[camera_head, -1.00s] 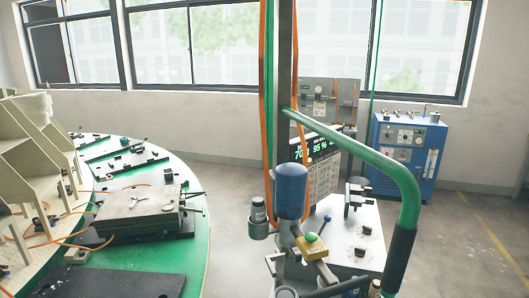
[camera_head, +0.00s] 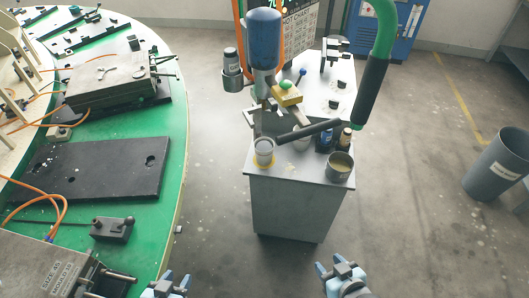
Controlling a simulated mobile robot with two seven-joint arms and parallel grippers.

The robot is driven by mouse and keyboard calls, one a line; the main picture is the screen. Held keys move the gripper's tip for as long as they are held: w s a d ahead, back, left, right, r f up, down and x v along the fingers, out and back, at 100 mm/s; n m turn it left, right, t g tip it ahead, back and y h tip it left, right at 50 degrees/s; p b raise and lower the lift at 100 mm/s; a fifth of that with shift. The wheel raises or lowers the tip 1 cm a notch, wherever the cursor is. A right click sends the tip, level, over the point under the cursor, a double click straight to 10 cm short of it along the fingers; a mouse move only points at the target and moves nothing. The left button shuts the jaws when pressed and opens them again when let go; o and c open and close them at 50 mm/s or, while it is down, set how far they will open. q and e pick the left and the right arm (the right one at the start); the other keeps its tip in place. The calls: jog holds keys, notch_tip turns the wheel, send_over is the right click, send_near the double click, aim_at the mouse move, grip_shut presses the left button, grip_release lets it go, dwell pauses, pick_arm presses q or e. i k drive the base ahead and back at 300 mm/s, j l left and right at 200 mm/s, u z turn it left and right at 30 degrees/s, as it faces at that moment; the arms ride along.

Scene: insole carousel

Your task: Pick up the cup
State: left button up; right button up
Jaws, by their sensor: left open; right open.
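A wider metal tin (camera_head: 339,167) stands near the front right corner of the same top. My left gripper (camera_head: 168,283) is at the bottom edge of the view, left of the cabinet and only partly in view. My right gripper (camera_head: 338,268) is at the bottom, in front of the cabinet and to its right. Both are open, empty and well short of the cup.
A blue-topped machine (camera_head: 264,40) with a dark handle bar rises just behind the cup. A green round table (camera_head: 175,150) with black plates fills the left. A grey bin (camera_head: 498,165) stands at right. The floor before the cabinet is clear.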

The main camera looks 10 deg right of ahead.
aim_at(263, 147)
jog(key=i+l+u, duration=0.15)
jog(key=l+u, duration=0.15)
jog(key=l, duration=1.35)
jog(key=l+u, duration=0.35)
jog(key=l, duration=1.25)
jog(key=i+l, duration=0.1)
jog(key=l, duration=0.2)
jog(key=i+l+u, duration=0.1)
jog(key=l, duration=0.2)
jog(key=i+l, duration=0.1)
jog(key=l, duration=0.25)
jog(key=i+u, duration=0.05)
